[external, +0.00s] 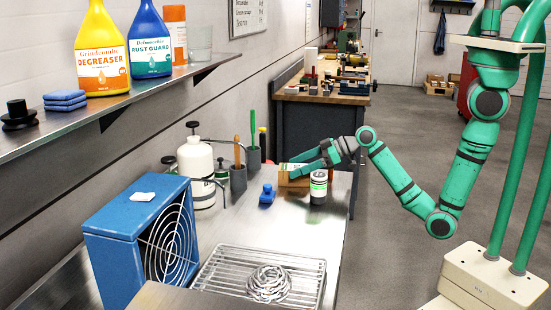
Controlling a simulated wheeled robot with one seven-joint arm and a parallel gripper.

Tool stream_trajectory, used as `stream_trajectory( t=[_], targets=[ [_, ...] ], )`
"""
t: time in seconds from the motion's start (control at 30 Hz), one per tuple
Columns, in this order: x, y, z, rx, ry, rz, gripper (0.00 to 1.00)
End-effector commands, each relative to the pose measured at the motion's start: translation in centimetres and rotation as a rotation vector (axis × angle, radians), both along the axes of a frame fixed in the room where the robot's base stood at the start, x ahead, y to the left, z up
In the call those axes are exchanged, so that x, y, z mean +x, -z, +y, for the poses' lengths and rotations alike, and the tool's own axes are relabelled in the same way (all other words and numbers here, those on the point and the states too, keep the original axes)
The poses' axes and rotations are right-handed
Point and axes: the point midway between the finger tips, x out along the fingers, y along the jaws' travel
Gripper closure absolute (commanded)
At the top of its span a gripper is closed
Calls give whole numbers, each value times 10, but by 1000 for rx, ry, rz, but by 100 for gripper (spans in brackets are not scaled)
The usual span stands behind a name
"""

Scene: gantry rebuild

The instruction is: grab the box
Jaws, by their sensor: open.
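A small tan box (285,181) stands on the steel bench, toward its far right end. My gripper (295,167) reaches in from the right and is open, its green fingers at the box's top and near side. The fingers hide part of the box, and I cannot tell whether they touch it.
A dark can with a white and green label (318,187) stands close in front of the box. A blue object (267,194) lies to its left. A white pump sprayer (196,170) and tool cups (238,180) stand behind left. A wire rack (220,276) and blue fan box (115,224) are nearer.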

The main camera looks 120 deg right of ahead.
Motion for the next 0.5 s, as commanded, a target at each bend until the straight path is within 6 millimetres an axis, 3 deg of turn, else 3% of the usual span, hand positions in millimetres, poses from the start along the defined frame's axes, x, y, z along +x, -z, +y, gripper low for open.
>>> stream_trajectory(
  t=[0.5],
  targets=[
    [41,23,-23,1,0,-2,21]
  ],
)
